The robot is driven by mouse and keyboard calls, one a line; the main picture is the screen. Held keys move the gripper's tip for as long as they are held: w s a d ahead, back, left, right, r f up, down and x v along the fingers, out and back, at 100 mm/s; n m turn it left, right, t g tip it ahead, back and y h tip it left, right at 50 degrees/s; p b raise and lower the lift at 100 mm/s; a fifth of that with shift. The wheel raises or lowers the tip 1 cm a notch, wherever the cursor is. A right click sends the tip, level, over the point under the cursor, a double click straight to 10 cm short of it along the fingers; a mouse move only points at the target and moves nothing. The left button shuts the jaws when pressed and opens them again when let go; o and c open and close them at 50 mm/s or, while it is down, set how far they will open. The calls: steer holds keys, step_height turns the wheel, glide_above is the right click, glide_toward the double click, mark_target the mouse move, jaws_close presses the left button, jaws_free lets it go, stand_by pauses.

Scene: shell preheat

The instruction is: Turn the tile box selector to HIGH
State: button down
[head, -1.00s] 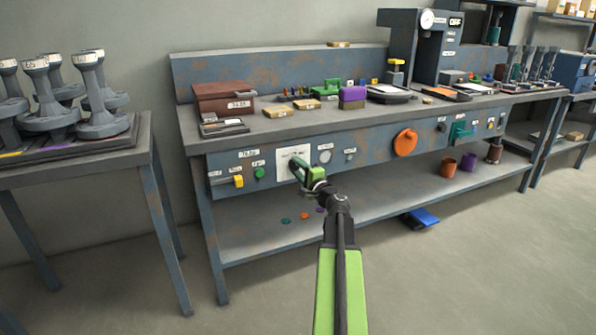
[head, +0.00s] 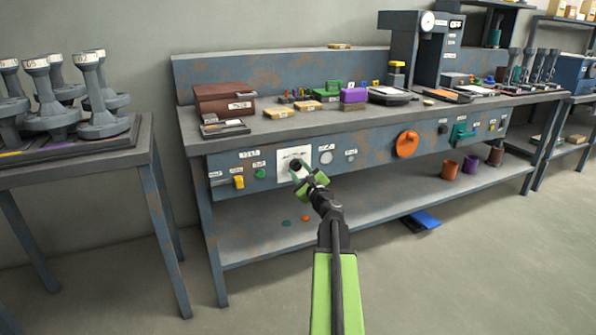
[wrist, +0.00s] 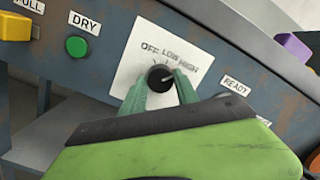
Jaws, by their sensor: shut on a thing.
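The tile box selector is a small black knob (wrist: 160,77) on a white plate (wrist: 126,76) marked OFF, LOW and HIGH. A light mark on the knob seems to point to the right, toward the HIGH side; its exact setting is hard to tell. My gripper (wrist: 160,88) is shut on the knob, with one teal finger on each side. In the head view my gripper (head: 298,171) reaches the white plate (head: 285,157) on the bench's front panel and hides part of the plate and knob.
A green DRY button (wrist: 76,46) and a yellow control (wrist: 15,27) lie to the left of the plate. A round READY lamp (wrist: 231,104) is to its right. An orange wheel (head: 407,144) is further right.

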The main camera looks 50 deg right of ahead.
steer(key=shift+s+d+f+m+h, duration=0.1)
steer(key=shift+m+h, duration=0.2)
steer(key=shift+m, duration=0.5)
steer(key=c, duration=0.9)
jaws_free()
